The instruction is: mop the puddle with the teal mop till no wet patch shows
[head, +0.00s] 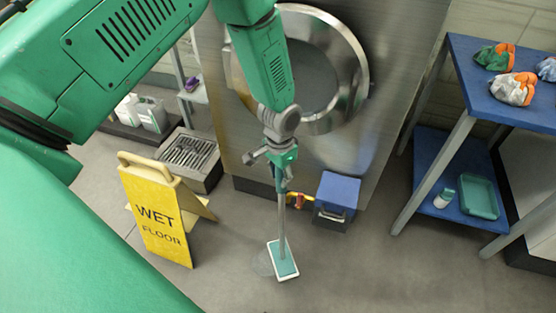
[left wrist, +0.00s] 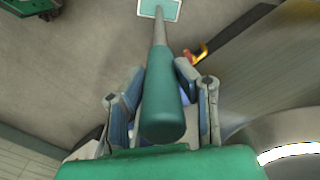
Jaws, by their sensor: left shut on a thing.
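The teal mop has a grey pole and a flat teal head with a white rim (head: 283,260), which rests on the grey floor. Its thick teal handle (left wrist: 162,98) shows in the left wrist view between the fingers of my left gripper (left wrist: 160,90). In the head view my left gripper (head: 281,165) is shut on the mop near the top of the pole. The puddle (head: 262,264) shows as a faint darker patch at the left edge of the mop head; part of it may be hidden under the head. My right gripper is not in view.
A yellow wet floor sign (head: 155,218) stands left of the mop. A blue-lidded box (head: 337,195) and a red-yellow item (head: 298,200) sit by the steel machine (head: 385,100). A floor drain box (head: 188,153) is behind the sign. A blue shelf table (head: 465,75) stands right. The front floor is clear.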

